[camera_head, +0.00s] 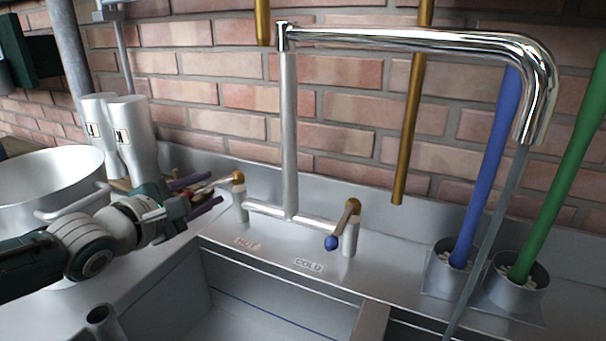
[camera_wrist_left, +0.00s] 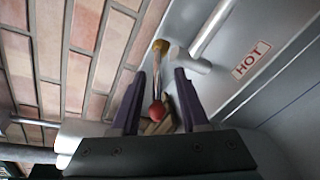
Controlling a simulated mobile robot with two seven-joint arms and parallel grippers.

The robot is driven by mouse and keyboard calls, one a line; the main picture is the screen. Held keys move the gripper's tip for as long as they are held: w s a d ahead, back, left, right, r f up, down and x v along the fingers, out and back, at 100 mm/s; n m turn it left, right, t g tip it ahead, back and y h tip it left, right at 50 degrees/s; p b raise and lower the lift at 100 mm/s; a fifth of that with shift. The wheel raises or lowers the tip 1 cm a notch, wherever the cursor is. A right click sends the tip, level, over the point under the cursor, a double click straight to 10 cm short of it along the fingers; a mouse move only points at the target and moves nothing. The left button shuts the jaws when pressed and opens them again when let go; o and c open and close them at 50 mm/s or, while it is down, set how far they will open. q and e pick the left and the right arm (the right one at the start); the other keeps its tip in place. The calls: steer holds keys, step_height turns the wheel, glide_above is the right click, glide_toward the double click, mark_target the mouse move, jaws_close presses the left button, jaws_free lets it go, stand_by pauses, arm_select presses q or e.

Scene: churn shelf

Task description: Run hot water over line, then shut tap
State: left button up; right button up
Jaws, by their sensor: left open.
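The chrome tap (camera_head: 289,130) stands behind the sink (camera_head: 265,290), its long spout reaching right. A thin grey stream (camera_head: 485,215) runs down from the spout mouth. The hot lever (camera_head: 222,182) points left; in the left wrist view its red knob (camera_wrist_left: 157,112) lies between my left gripper's purple fingers (camera_wrist_left: 159,74). My left gripper (camera_head: 200,192) is open around the lever, with no clear grip on it. The cold lever (camera_head: 344,222), with a blue knob, points toward the front. A blue line (camera_head: 270,305) runs along the sink wall. The water level cannot be made out.
Blue (camera_head: 490,165) and green (camera_head: 565,180) handles stand in metal cups at right. Brass rods hang before the brick wall. HOT and COLD labels mark the ledge.

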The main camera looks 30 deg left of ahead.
arm_select(q)
steer(key=p+v, duration=0.3)
steer(key=v, duration=0.6)
steer(key=shift+s, duration=0.15)
